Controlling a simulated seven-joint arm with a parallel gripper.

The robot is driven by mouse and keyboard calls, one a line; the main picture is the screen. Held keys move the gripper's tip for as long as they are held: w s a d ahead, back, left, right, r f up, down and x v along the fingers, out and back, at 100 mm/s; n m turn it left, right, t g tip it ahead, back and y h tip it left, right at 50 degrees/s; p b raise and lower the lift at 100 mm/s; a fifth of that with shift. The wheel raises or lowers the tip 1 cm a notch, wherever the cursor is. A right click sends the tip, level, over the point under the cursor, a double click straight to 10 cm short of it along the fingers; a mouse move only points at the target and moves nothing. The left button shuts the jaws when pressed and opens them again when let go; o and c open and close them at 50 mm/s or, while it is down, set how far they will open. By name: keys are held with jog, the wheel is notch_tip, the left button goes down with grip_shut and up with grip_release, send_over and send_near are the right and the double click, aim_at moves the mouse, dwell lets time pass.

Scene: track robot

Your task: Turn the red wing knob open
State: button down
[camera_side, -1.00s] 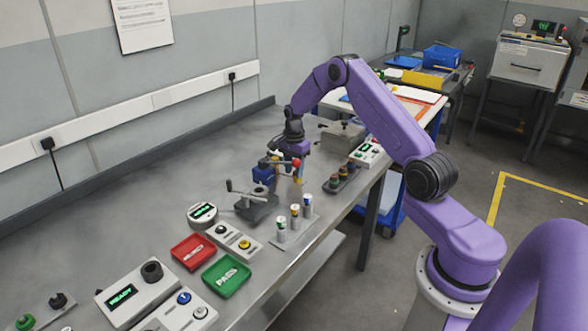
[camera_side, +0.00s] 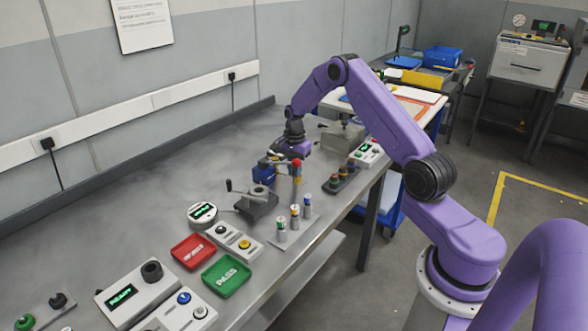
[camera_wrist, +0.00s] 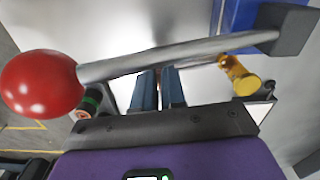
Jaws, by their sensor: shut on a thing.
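A red ball (camera_wrist: 40,85) sits on the end of a grey lever (camera_wrist: 180,58) that crosses the wrist view. The ball also shows in the side view (camera_side: 297,163), in front of my gripper. My gripper (camera_wrist: 159,88) has its fingers close together at the lever's lower edge, with a narrow gap between them. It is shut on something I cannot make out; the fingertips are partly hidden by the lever. A blue fixture (camera_side: 263,174) stands just left of the ball. I cannot make out a wing-shaped red knob.
A brass-coloured part (camera_wrist: 238,76) is close to the right of my fingers. A grey crank fixture (camera_side: 257,203), several small cylinders (camera_side: 294,217) and a dark tray of buttons (camera_side: 341,178) stand nearby. The bench is clear toward the wall.

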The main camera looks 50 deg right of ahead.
jog(key=n, duration=0.4)
jog(key=shift+s+d, duration=0.15)
jog(key=shift+s, duration=0.25)
jog(key=n, duration=0.4)
jog(key=shift+s+d+n, duration=0.25)
jog(key=shift+s+n, duration=0.05)
jog(key=shift+n, duration=0.1)
jog(key=n, duration=0.3)
jog(key=shift+s+d, duration=0.15)
jog(key=shift+d, duration=0.15)
jog(key=n, duration=0.4)
jog(key=shift+s+d+n, duration=0.1)
jog(key=shift+d+n, duration=0.2)
jog(key=shift+d, duration=0.05)
jog(key=c, duration=1.2)
grip_release()
